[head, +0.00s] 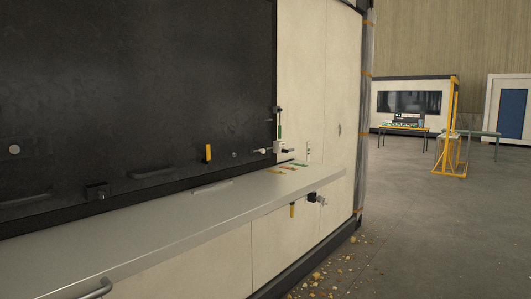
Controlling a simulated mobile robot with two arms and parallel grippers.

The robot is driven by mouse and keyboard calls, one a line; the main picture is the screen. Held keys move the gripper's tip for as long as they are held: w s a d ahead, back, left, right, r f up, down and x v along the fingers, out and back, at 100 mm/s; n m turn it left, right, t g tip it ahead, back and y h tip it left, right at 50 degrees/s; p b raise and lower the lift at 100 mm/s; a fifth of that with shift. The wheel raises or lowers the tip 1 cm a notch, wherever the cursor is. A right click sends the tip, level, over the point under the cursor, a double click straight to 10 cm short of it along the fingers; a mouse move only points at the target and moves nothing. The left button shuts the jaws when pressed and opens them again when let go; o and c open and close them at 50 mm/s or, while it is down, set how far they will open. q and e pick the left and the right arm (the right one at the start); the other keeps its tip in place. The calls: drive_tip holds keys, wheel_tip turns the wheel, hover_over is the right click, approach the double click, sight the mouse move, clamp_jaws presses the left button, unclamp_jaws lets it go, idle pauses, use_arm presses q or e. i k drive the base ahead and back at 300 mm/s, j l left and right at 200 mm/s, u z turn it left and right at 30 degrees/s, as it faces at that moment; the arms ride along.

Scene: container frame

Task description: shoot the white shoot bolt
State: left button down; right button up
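A small white bolt fitting (279,147) with dark ends sits at the lower right corner of the large dark panel (130,80), just above the counter. It looks like the white shoot bolt, but it is too small to tell whether its rod is in or out. Above it, an upright green and black fitting (280,124) is on the panel's right edge. A small white upright piece (308,151) stands to the right. Neither of my grippers is in view.
A grey counter (170,237) runs along below the panel. A yellow lever (207,153) and dark handles are on the panel. A yellow-handled fitting (292,210) and a dark knob (312,197) stick out below the counter. Crumbly debris (335,268) lies on the floor; open floor is right.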

sight(263, 150)
drive_tip(key=i+l+u, duration=0.25)
drive_tip(key=i+l, duration=0.3)
drive_tip(key=i+l+u, duration=0.25)
drive_tip(key=i+l, duration=0.25)
drive_tip(key=l, duration=0.25)
